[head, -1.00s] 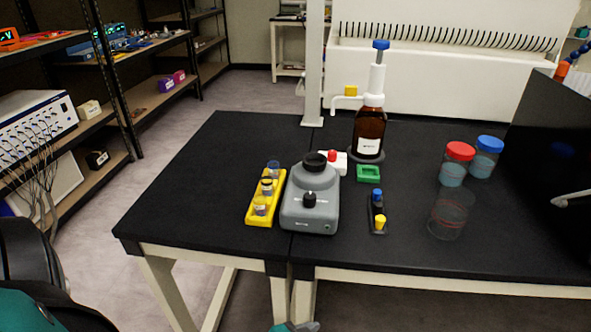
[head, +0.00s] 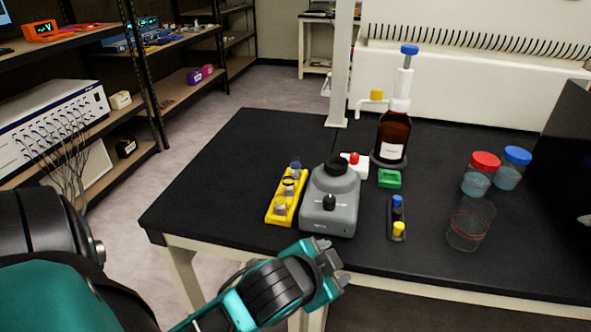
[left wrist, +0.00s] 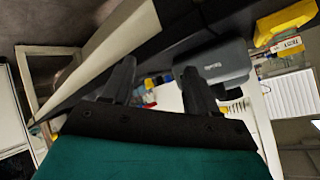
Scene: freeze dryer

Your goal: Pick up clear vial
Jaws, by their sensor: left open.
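Small clear vials (head: 280,203) stand in a yellow rack (head: 271,216) near the table's front left edge; their contents are too small to make out. In the left wrist view the yellow rack (left wrist: 285,20) is at the upper right, with a labelled vial (left wrist: 290,45) beside it. My left gripper (head: 335,262) is open and empty, in front of the table edge, to the right of and nearer than the rack. Its two fingers (left wrist: 158,78) also show in the left wrist view with nothing between them. My right gripper is not in view.
A grey vortex mixer (head: 329,205) stands right beside the rack. The table's left part is clear.

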